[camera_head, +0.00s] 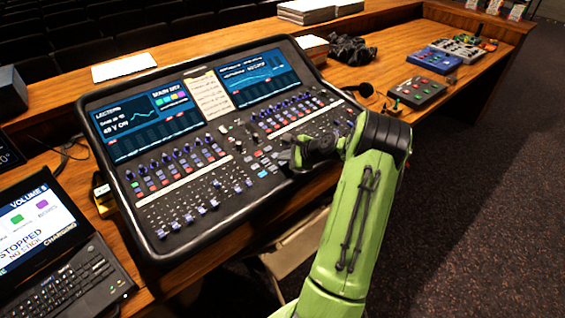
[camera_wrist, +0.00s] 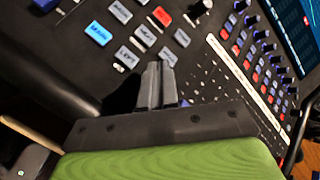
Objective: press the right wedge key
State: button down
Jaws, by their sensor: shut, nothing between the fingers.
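The mixing desk (camera_head: 228,165) fills the middle of the head view. My gripper (camera_head: 290,158) is over its centre section, right beside a small group of keys. In the wrist view my gripper (camera_wrist: 157,72) is shut and empty, its fingertips close to several keys. These include a light blue key (camera_wrist: 98,33), a red key (camera_wrist: 162,16) and grey keys such as one at lower left (camera_wrist: 124,56) and one at right (camera_wrist: 182,38). The key markings are too small to read, so I cannot tell which is the right wedge key. Contact with a key cannot be told.
Two lit screens (camera_head: 150,110) stand at the desk's back. A laptop (camera_head: 50,245) is at left. Small coloured boxes (camera_head: 418,92) sit on the wooden table at right.

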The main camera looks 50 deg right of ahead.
aim_at(286, 167)
jog(key=shift+f, duration=0.35)
dwell(0.5)
jog(key=shift+r+p, duration=0.7)
jog(key=shift+r, duration=0.1)
jog(key=r+p, duration=0.4)
jog(key=r, duration=0.1)
jog(key=shift+s, duration=0.3)
dwell(0.3)
